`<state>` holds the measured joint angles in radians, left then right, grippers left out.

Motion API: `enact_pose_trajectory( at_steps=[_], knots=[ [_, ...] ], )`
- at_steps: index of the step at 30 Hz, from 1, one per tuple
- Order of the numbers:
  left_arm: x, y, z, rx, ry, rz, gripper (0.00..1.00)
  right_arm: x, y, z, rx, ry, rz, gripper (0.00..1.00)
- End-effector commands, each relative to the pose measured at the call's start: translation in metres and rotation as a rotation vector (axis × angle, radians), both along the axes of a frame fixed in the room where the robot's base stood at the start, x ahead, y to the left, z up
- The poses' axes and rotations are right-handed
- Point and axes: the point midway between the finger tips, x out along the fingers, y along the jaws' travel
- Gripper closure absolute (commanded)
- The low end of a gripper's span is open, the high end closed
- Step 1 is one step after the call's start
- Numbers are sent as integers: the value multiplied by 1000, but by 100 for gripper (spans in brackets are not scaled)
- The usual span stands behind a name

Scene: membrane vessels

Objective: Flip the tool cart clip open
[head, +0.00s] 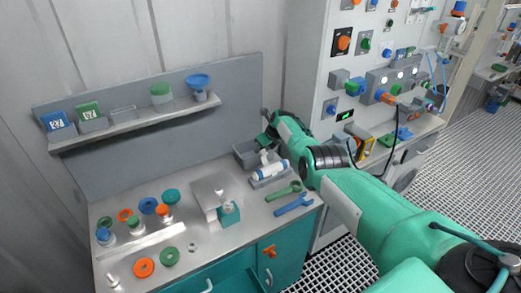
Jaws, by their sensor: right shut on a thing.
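My right arm reaches in from the lower right, and my right gripper (266,143) is at the back right of the tool cart's worktop (180,245). It is shut on a small part there that I take to be the tool cart clip; the fingers and my arm largely hide it. Just in front of it, a white cylinder with blue bands (271,171) lies on a grey holder (268,182). I cannot tell the clip's angle. My left gripper is not in view.
A grey bin (243,158) stands beside my gripper. A green wrench (284,191) and a blue wrench (294,205) lie in front of the holder. Coloured rings and caps fill the worktop's left side. A shelf (130,126) is above, and a control panel (345,75) stands right.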

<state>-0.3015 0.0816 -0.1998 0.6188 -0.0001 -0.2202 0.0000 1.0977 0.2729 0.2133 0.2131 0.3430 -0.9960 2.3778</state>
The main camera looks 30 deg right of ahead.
Motion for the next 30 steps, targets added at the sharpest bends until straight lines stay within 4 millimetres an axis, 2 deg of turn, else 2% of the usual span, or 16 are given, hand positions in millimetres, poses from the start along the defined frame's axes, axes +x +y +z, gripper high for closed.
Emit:
enact_pose_trajectory(
  at_steps=[1, 12, 13, 16, 25, 30],
  knots=[
    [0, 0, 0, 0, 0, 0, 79, 5, -6, 8, -9, -17, -7, 100],
    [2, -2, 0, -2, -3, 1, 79, 5, -7, 9, -9, -16, -7, 100],
    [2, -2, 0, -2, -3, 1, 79, 5, -7, 9, -9, -17, -7, 76],
    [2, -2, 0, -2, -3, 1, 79, 4, -6, 7, -8, -14, -6, 57],
    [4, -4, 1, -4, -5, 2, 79, 2, -2, 4, -4, -5, -2, 56],
    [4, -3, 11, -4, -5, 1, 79, -1, -3, 10, -2, -2, -2, 56]
  ],
)
